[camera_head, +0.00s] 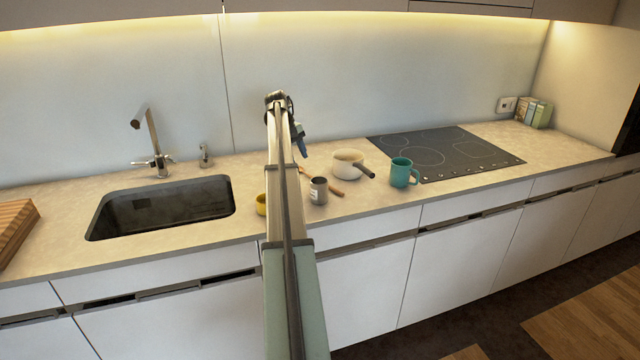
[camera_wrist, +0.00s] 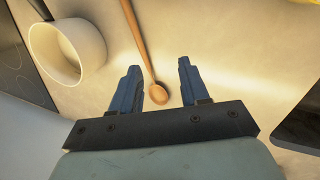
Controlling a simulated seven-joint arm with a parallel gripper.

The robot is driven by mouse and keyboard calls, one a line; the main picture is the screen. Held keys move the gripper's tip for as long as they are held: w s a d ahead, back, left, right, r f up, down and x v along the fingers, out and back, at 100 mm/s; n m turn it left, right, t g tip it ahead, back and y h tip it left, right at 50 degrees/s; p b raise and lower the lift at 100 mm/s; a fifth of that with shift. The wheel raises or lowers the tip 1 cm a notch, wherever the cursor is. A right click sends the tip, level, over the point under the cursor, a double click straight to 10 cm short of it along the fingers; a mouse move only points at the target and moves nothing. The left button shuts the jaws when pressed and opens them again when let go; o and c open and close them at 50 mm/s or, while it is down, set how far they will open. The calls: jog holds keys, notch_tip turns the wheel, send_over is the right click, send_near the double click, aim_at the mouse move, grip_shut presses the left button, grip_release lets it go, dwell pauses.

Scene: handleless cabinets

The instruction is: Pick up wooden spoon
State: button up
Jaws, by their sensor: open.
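The wooden spoon (camera_head: 336,192) lies on the counter, partly hidden behind a grey mug in the head view. In the wrist view the spoon (camera_wrist: 157,93) shows its bowl between my two fingers, with its handle running up out of the top edge. My gripper (camera_wrist: 159,66) is open and empty, with one blue finger on each side of the spoon. In the head view my gripper (camera_head: 301,146) is above the counter near the spoon, partly hidden by my arm.
A cream saucepan (camera_head: 347,164) with a dark-tipped handle stands close to the spoon. A grey mug (camera_head: 318,191), teal mug (camera_head: 400,172) and yellow cup (camera_head: 261,204) are nearby. The sink (camera_head: 165,207) is left, the cooktop (camera_head: 445,150) right.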

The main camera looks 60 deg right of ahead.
jog(key=s+d+r+n+t+y, duration=0.1)
jog(key=s+d+r+t+y, duration=0.1)
jog(key=s+d+r+t, duration=0.25)
jog(key=shift+g, duration=0.85)
jog(key=f, duration=0.3)
jog(key=s+f, duration=0.1)
jog(key=f, duration=0.4)
jog(key=shift+s+d+f, duration=0.2)
jog(key=shift+s+f, duration=0.05)
jog(key=shift+f, duration=0.15)
jog(key=shift+s+a+f, duration=0.1)
jog(key=shift+s+f, duration=0.1)
jog(key=shift+f, duration=1.15)
jog(key=shift+s+f, duration=0.15)
jog(key=shift+f, duration=1.15)
jog(key=shift+n, duration=0.3)
grip_shut()
